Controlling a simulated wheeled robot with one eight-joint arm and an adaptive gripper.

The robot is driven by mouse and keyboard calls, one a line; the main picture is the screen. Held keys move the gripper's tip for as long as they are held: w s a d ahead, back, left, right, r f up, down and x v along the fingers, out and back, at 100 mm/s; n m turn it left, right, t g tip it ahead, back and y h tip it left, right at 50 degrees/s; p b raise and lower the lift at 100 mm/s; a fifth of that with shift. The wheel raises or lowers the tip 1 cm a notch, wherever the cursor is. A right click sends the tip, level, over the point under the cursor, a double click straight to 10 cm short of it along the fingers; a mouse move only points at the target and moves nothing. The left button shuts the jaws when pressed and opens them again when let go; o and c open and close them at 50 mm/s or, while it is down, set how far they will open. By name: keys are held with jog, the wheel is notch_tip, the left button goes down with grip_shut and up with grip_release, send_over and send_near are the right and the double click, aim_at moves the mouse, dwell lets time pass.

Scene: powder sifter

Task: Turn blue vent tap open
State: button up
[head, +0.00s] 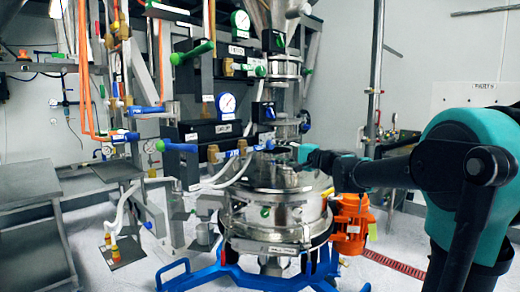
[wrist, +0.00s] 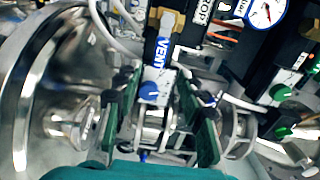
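The blue vent tap (wrist: 162,52) shows in the wrist view as a blue handle lettered VENT, attached to a brass valve body at the top. It lies near the upper gap between my fingers. Below it a pale square piece with a round blue knob (wrist: 150,91) shows between the fingers. My gripper (wrist: 154,112) is open, with one green-padded finger on each side. Contact with the tap cannot be told. In the head view my gripper (head: 288,156) is beside the steel column above the sifter, and the tap (head: 266,146) shows small and partly hidden.
The round steel sifter (head: 270,212) stands below on a blue frame (head: 245,277). An orange motor (head: 352,225) is at its right. Other blue handles (head: 178,147) and a pressure gauge (head: 227,103) are at the left. In the wrist view, green knobs (wrist: 280,92) are at the right.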

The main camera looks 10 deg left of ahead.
aim_at(261, 148)
jog(key=x, duration=0.9)
jog(key=shift+w+a, duration=0.2)
jog(key=shift+a, duration=0.1)
grip_shut()
